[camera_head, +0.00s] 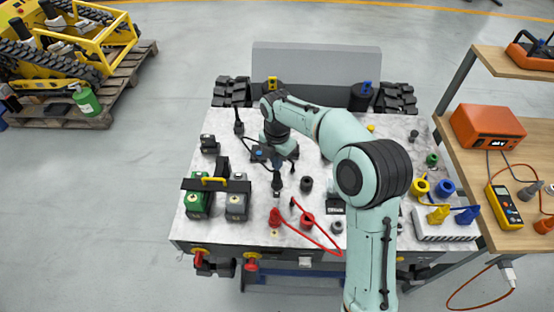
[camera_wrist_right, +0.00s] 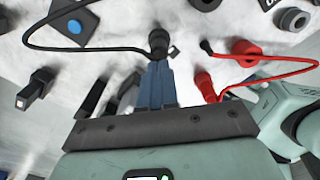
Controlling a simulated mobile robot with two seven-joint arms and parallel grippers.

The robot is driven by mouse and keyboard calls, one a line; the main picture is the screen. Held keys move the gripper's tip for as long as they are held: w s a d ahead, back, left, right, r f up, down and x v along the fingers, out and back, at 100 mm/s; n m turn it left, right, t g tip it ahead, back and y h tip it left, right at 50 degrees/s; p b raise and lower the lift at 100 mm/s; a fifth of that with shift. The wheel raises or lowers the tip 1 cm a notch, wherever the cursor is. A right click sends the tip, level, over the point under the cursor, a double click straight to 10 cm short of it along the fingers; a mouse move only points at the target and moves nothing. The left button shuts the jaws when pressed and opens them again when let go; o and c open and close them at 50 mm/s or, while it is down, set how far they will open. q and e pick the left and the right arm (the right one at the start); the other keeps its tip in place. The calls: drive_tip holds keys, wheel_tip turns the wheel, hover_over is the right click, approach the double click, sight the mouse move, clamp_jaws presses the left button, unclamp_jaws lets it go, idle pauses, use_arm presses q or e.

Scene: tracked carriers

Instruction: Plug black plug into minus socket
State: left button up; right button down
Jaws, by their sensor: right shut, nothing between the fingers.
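The black plug (camera_wrist_right: 158,42) stands on the marble-like top at the fingertips of my right gripper (camera_wrist_right: 157,65). My right gripper also shows in the head view (camera_head: 277,177), pointing down. Its blue-grey fingers are shut, with nothing held between them; they overlap the plug in the wrist view, and I cannot tell if they touch it. My left gripper is not in view.
A red plug (camera_head: 275,217) with a red cable (camera_head: 318,229) stands near a red socket (camera_head: 307,221). Green and grey blocks under a black bar (camera_head: 186,184) stand at left. Yellow and blue parts crowd the right side. A grey panel (camera_head: 315,60) rises behind.

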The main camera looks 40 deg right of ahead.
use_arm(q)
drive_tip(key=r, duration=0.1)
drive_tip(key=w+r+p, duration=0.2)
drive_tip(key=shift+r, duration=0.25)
use_arm(e)
wheel_tip(320, 180, up, 14)
drive_tip(key=shift+f, duration=0.1)
wheel_tip(320, 180, down, 9)
drive_tip(key=m+p, duration=0.3)
drive_tip(key=m, duration=1.4)
drive_tip(key=shift+m, duration=0.4)
drive_tip(key=shift+f+b, duration=1.4)
drive_tip(key=shift+f, duration=1.5)
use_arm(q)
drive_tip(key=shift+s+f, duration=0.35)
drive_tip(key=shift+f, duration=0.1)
